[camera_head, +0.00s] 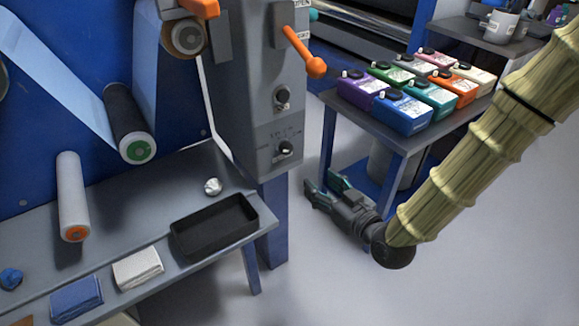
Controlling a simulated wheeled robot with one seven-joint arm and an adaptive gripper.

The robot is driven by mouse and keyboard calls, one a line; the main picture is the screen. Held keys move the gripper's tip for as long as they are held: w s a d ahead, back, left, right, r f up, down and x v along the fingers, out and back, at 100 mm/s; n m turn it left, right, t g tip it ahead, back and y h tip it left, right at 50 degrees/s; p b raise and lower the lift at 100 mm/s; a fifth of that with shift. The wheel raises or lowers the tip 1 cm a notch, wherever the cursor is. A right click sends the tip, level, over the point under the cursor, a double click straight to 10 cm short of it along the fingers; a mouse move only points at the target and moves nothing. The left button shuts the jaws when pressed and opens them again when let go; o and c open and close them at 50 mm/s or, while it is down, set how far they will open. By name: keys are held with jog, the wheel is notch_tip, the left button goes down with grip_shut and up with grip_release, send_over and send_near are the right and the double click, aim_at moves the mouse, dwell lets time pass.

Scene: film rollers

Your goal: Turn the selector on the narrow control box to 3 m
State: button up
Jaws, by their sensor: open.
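The narrow grey control box (248,110) stands upright at the centre. Its front carries two dark knobs, an upper knob (283,95) and a lower knob (286,149) with small markings around it. The markings are too small to read, so I cannot tell which knob is the selector or where it points. My gripper (321,186) is open and empty, below and to the right of the box. It points left and touches neither knob.
An orange-handled lever (307,55) sticks out above the knobs. A side table (368,127) with several coloured containers stands to the right. A grey bench (178,175) with a black tray (213,226) lies at left. The floor (340,285) before my gripper is clear.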

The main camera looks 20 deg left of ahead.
aim_at(289, 149)
jog(key=shift+n+y, duration=0.7)
jog(key=shift+y, duration=0.2)
jog(key=w+a+r, duration=0.1)
jog(key=w+a, duration=0.1)
jog(key=a, duration=0.1)
jog(key=w+a+r+b, duration=0.1)
jog(key=w+a, duration=0.1)
jog(key=a, duration=0.2)
jog(key=w+a+r+b, duration=0.1)
jog(key=w+a, duration=0.1)
jog(key=a, duration=0.2)
jog(key=shift+w+r, duration=0.15)
jog(key=shift+w, duration=0.25)
jog(key=c, duration=1)
